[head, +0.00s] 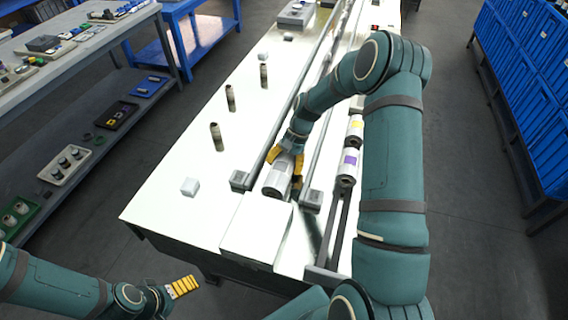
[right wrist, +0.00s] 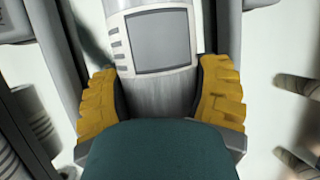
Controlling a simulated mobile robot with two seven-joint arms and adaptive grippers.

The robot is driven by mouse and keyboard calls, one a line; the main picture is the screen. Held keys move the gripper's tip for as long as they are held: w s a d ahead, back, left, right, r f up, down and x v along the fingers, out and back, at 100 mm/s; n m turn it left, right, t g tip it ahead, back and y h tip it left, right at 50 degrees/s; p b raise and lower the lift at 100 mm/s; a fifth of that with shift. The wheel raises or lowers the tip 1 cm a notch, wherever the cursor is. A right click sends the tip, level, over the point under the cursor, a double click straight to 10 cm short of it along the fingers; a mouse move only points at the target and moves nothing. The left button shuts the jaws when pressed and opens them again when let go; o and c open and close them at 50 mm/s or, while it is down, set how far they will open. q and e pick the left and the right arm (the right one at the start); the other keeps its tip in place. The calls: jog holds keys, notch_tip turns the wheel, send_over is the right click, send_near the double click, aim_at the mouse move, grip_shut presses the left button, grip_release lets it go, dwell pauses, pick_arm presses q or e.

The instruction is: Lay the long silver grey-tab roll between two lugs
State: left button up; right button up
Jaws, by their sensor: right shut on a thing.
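The silver roll (head: 278,177) lies lengthwise in the channel between two grey rails, near its front end. In the right wrist view the silver roll (right wrist: 161,88) shows a grey rectangular tab. My right gripper (head: 287,166) is shut on it, with yellow fingers on either side; the wrist view shows the gripper (right wrist: 160,98) gripping it across its width. Small grey blocks stand at the rail ends, left (head: 240,180) and right (head: 313,199); I cannot tell whether these are the lugs. My left gripper (head: 184,287) hangs off the table's front left, its opening unclear.
A roll with a purple tab (head: 348,166) and one with a yellow tab (head: 355,128) lie in the right lane. Several dark posts (head: 217,138) and a white cube (head: 190,187) stand on the left tabletop. A white box (head: 256,228) is at the front.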

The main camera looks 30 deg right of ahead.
jog(key=shift+f, duration=0.25)
jog(key=o, duration=1.3)
jog(key=shift+o, duration=0.2)
jog(key=v, duration=1.2)
jog(key=shift+r, duration=0.1)
